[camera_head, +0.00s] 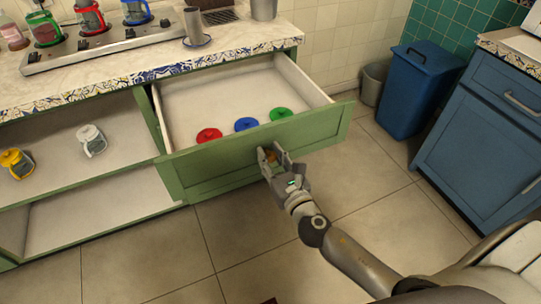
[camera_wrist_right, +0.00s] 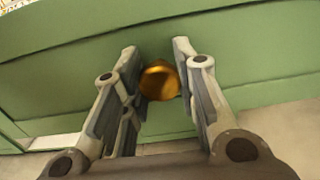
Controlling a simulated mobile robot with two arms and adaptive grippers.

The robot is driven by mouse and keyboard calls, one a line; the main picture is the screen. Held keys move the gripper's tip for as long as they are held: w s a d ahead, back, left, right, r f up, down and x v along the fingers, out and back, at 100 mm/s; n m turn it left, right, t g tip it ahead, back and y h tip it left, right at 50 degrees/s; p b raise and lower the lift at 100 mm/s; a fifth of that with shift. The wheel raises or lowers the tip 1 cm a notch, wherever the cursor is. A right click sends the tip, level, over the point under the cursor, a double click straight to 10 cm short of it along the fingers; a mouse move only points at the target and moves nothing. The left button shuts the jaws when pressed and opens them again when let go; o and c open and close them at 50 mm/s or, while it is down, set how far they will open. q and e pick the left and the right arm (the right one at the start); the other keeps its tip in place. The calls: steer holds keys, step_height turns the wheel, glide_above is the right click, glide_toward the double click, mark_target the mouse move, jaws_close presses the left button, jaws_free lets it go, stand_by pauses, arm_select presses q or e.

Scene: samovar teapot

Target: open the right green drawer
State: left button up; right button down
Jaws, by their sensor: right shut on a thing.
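The right green drawer (camera_head: 325,130) is pulled far out from under the counter, and its pale inside shows. A red lid (camera_head: 209,135), a blue lid (camera_head: 246,124) and a green lid (camera_head: 281,113) lie in it. My right gripper (camera_head: 270,154) is at the middle of the drawer front, shut on the round brass knob (camera_wrist_right: 160,82). In the wrist view, my right gripper's fingers (camera_wrist_right: 158,65) stand on both sides of the knob, against the green panel (camera_wrist_right: 250,50). My left gripper is in neither view.
A blue bin (camera_head: 418,90) and a grey bin (camera_head: 375,82) stand beyond the drawer's right side. A blue cabinet (camera_head: 490,130) is at the right. Open shelves at left hold a yellow pot (camera_head: 16,163) and a white pot (camera_head: 91,140). The tiled floor (camera_head: 150,255) in front is clear.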

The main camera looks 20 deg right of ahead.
steer(key=c, duration=1.1)
jaws_free()
steer(key=shift+s, duration=0.1)
steer(key=s, duration=1.1)
steer(key=shift+s+d, duration=0.2)
steer(key=shift+s, duration=0.2)
